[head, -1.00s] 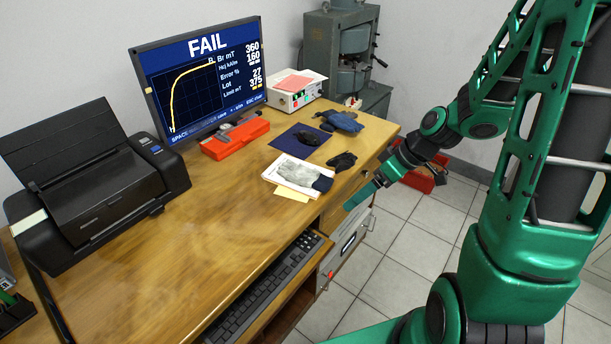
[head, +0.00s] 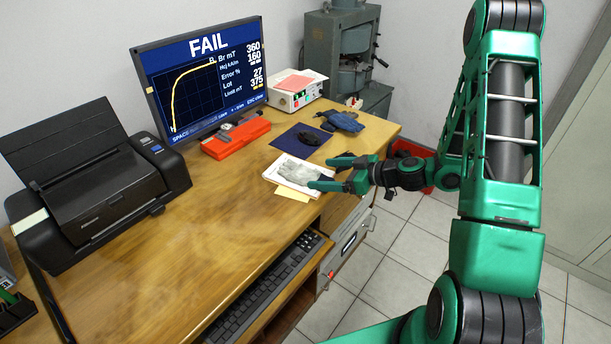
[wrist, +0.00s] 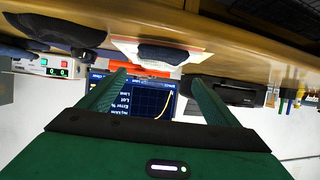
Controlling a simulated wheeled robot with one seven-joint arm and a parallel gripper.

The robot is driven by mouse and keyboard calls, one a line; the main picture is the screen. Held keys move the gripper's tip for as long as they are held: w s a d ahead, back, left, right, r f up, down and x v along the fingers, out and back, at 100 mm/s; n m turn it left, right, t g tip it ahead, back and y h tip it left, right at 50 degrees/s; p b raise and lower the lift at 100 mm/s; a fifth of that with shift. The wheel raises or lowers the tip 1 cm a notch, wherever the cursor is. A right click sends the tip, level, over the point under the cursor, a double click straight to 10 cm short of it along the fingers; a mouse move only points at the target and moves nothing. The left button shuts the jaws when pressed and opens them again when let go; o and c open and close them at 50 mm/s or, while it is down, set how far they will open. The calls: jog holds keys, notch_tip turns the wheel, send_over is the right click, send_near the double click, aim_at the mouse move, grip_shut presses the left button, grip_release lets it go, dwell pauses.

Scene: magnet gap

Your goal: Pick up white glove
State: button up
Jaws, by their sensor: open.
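The white glove (head: 293,170), pale grey with a dark cuff, lies on white papers (head: 270,174) near the desk's front edge. My gripper (head: 325,174) is open and empty at the glove's right side, its fingers pointing left toward it. In the upside-down wrist view the dark cuff (wrist: 162,53) shows on the papers, just beyond and between the fingertips (wrist: 154,78). Whether the fingers touch the glove cannot be told.
A red case (head: 236,139) lies before the monitor (head: 200,80). A printer (head: 90,190) stands left. The desk's middle (head: 190,230) is clear.

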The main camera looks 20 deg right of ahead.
aim_at(306, 171)
jog(key=shift+x, duration=4.15)
jog(key=shift+w+d+r, duration=0.1)
jog(key=shift+w, duration=0.1)
jog(key=c, duration=1.2)
